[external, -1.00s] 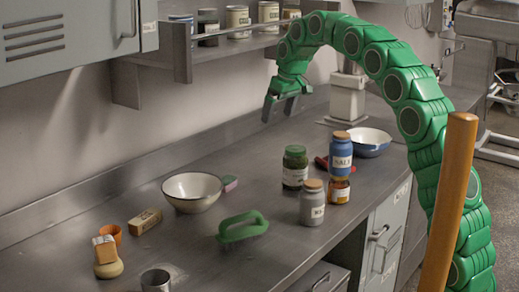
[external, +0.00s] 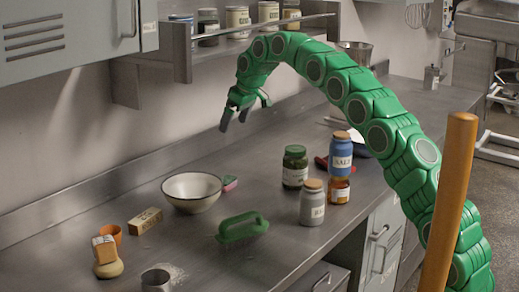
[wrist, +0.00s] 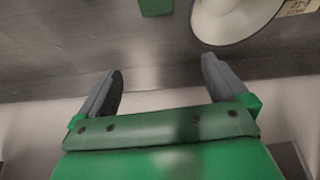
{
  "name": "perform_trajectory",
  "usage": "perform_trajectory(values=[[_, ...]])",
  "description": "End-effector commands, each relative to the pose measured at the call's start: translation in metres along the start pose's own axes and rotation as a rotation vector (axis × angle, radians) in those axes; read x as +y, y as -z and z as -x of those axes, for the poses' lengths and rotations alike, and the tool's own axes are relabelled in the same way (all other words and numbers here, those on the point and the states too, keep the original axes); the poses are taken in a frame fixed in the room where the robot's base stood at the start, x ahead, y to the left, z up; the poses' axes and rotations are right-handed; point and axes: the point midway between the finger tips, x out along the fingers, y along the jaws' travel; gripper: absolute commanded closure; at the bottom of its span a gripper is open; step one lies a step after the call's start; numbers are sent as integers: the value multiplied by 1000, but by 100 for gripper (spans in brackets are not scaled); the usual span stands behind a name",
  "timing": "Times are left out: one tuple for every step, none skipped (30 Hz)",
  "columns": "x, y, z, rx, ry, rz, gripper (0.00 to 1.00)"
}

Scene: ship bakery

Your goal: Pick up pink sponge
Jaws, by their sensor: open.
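The pink sponge (external: 229,183) lies on the steel counter (external: 300,250), close to the right rim of a cream bowl (external: 192,192) in the external view. A greenish part shows on it as well. My gripper (external: 238,118) is open and empty, high above the counter near the back wall, above the sponge in the picture. In the wrist view both fingers of my gripper (wrist: 162,68) are spread with nothing between them. A green patch at the top edge there, left of the bowl (wrist: 235,18), may be the sponge's green side; I cannot tell for sure.
A green object (external: 242,228) lies in front of the bowl. Jars (external: 312,205) stand to the right. A wooden block (external: 145,220), orange cup (external: 111,233), stacked pieces (external: 105,250) and metal cup (external: 156,279) are at left. A shelf (external: 250,30) overhangs the back.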

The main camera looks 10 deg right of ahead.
Motion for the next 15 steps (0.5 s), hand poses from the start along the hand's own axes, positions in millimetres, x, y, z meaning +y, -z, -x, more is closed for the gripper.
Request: perform_trajectory(values=[[-1,2,-2,2,1,4,0],[-1,1,-4,1,1,4,0],[-1,0,-7,1,1,3,0],[-1,-1,-9,2,1,3,0],[-1,-1,-11,2,1,3,0],[-1,-2,-13,3,1,3,0],[-1,-3,-15,3,1,3,0],[-1,-4,-17,3,1,3,0],[-1,-5,-19,2,1,3,0],[-2,-6,-21,1,1,3,0],[-2,-7,-23,1,1,3,0],[-2,-8,-26,0,2,3,0],[-2,-9,-28,0,2,4,0],[-2,-11,-33,-1,2,3,0],[-2,-14,-39,-1,2,3,0]])
